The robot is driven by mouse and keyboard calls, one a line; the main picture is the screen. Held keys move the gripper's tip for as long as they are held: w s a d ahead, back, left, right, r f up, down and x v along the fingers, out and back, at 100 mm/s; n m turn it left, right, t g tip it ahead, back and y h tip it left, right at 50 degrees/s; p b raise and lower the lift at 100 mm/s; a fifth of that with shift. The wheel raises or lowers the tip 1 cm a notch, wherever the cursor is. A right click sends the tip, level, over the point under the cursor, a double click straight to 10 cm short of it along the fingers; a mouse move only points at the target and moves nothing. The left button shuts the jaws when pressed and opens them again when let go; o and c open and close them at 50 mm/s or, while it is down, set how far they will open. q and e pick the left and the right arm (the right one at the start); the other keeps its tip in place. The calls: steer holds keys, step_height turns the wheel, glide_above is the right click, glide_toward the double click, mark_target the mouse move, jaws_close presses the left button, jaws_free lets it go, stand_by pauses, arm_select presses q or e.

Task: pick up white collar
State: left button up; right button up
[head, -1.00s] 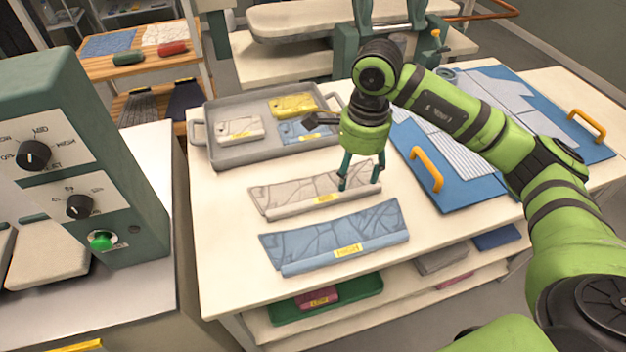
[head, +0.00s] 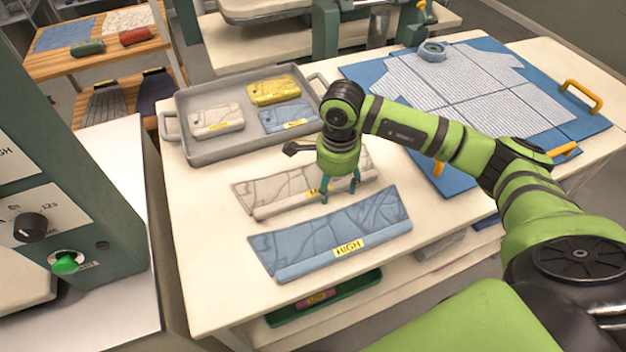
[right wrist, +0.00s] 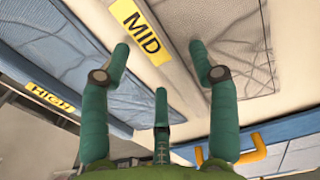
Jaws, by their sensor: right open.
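The white collar (head: 275,193), a pale crinkled strip with a plain band and a yellow MID tag, lies flat on the table behind a blue one. My right gripper (head: 340,192) points down over its right half, open and empty, and hides part of it and of the tag. In the right wrist view the spread fingers (right wrist: 162,75) appear across the collar's plain band (right wrist: 178,40), beside the MID tag (right wrist: 140,30). I cannot tell whether the fingertips touch it. My left gripper is not in view.
A blue piece tagged HIGH (head: 330,235) lies just in front. A grey tray (head: 225,150) with white, yellow and blue pieces stands behind left. A blue board (head: 360,78) with a striped garment (head: 470,95) and orange handles lies at the right. The control box (head: 75,200) stands left.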

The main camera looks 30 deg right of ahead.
steer(key=shift+w+f, duration=0.15)
steer(key=c, duration=0.8)
jaws_close()
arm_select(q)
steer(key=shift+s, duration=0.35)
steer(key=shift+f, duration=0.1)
arm_select(e)
steer(key=shift+r, duration=0.2)
